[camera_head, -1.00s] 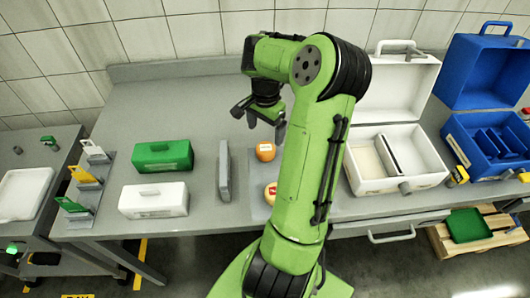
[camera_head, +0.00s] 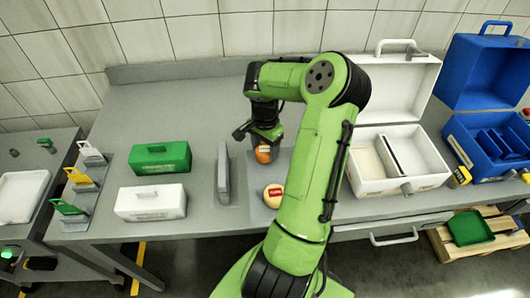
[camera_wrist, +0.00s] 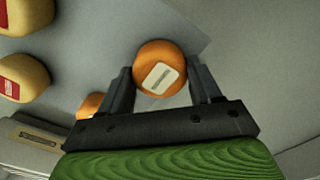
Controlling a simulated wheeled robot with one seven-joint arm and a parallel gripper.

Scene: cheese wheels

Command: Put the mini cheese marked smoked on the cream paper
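An orange mini cheese (camera_head: 263,154) with a pale label sits on the grey mat, just under my gripper (camera_head: 264,138). In the wrist view this cheese (camera_wrist: 160,60) lies between the two fingertips of my gripper (camera_wrist: 161,75), with a small gap on each side. The fingers are open. The label print is too small to read. A second orange cheese (camera_wrist: 89,105) is partly hidden behind the left finger. A cream surface (camera_head: 364,162) shows in the left part of the open white case; I cannot tell whether it is the cream paper.
A pale yellow cheese with a red label (camera_head: 273,196) sits nearer me; two such show in the wrist view. A grey upright block (camera_head: 223,174) stands left of the mat. The white case (camera_head: 398,187) and blue case (camera_head: 490,150) stand open at the right.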

